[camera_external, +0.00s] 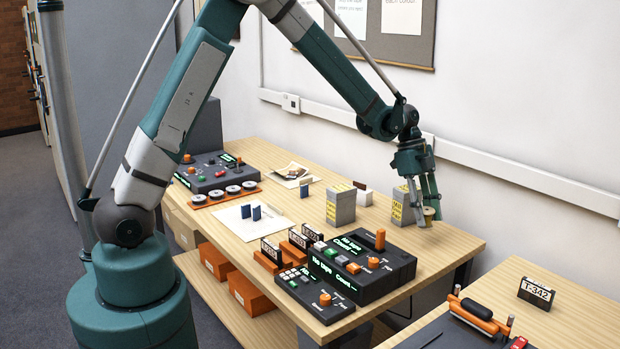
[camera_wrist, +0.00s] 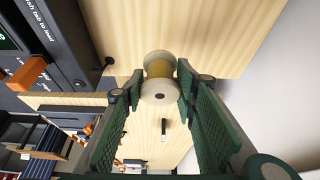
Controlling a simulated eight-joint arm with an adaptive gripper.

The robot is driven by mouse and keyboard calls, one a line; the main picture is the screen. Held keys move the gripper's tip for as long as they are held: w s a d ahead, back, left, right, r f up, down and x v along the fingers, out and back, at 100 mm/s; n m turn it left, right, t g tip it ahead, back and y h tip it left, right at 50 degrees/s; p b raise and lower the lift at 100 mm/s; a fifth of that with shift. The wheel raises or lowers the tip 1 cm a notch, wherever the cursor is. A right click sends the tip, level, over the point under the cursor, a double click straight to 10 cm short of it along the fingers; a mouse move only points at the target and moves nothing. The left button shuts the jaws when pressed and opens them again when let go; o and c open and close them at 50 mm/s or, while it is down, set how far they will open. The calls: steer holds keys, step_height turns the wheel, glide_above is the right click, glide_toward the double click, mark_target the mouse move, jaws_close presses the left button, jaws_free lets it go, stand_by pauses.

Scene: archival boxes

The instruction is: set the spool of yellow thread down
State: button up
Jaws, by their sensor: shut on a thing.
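The spool of yellow thread (camera_external: 429,214) has pale round ends and a yellow middle. My gripper (camera_external: 430,203) points down and is shut on it at the right end of the wooden table (camera_external: 440,245). In the wrist view the spool (camera_wrist: 160,67) sits between the two green fingertips of my gripper (camera_wrist: 160,82), one on each side, with a pale end facing the camera. Wood shows behind it. I cannot tell how far it is above the tabletop.
A grey box with a yellow label (camera_external: 404,206) stands just left of my gripper, and a similar box (camera_external: 341,206) farther left. A dark console (camera_external: 362,270) lies in front. The table's right edge is close. A second table (camera_external: 575,310) is at lower right.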

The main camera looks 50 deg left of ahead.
steer(key=shift+f, duration=1.9)
steer(key=shift+f+b, duration=0.5)
steer(key=shift+f, duration=1.4)
steer(key=shift+f, duration=0.15)
steer(key=o, duration=0.9)
steer(key=p+v, duration=0.1)
steer(key=v, duration=1.1)
